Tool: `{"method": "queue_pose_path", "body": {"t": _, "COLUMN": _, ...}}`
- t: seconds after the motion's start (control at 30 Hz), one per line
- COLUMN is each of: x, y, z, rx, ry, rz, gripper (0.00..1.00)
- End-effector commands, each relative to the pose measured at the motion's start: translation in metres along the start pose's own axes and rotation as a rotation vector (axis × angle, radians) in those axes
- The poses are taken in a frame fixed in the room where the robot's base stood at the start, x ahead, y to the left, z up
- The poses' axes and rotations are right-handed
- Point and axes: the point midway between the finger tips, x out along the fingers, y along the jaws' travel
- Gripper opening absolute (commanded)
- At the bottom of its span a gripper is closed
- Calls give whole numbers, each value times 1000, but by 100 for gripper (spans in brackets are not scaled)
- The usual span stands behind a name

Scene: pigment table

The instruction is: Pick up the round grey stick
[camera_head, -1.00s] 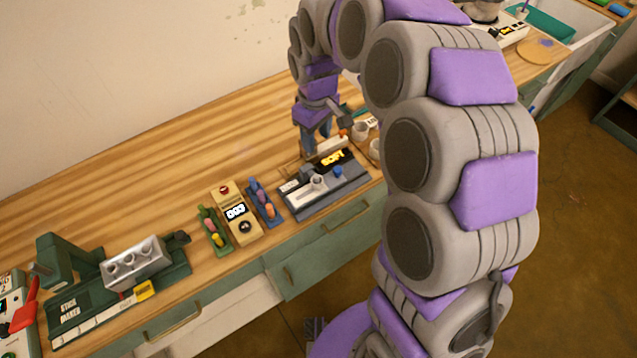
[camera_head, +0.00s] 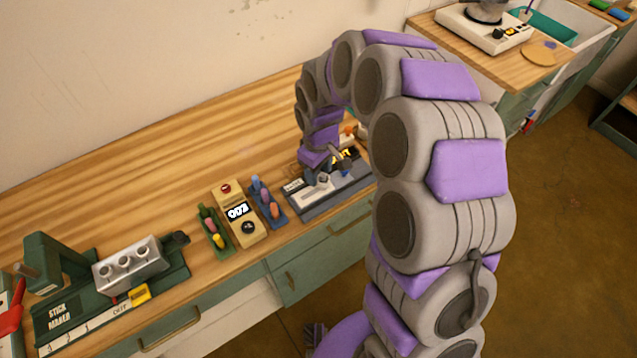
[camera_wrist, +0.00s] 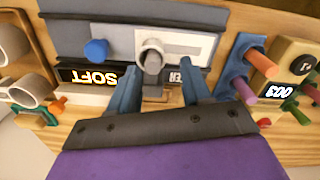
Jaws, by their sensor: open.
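In the wrist view the stick shows between the two blue-grey fingers of my gripper (camera_wrist: 161,75), apart from both. My gripper is open and empty. In the head view my gripper (camera_head: 314,174) is low over the grey machine (camera_head: 312,209), close to the holder. There the arm and fingers hide part of the machine.
A blue rack with coloured sticks (camera_head: 268,203), a beige device reading 003 (camera_head: 238,212) and a green rack (camera_head: 215,232) stand left of the machine. A green stick maker (camera_head: 62,312) is farther left. Pale cups (camera_wrist: 28,90) stand beside the machine. The back of the table is clear.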

Motion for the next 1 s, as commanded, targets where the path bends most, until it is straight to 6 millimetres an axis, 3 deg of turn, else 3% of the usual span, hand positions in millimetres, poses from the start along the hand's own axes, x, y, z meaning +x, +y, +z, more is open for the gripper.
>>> {"method": "queue_pose_path", "body": {"t": 0.23, "x": 2, "y": 4, "z": 4, "rx": 3, "ry": 8, "rz": -4, "gripper": 48}}
{"method": "queue_pose_path", "body": {"t": 0.73, "x": 3, "y": 0, "z": 0, "rx": 1, "ry": 2, "rz": -1, "gripper": 0}}
{"method": "queue_pose_path", "body": {"t": 1.0, "x": 3, "y": 0, "z": 0, "rx": 2, "ry": 3, "rz": -1, "gripper": 0}}
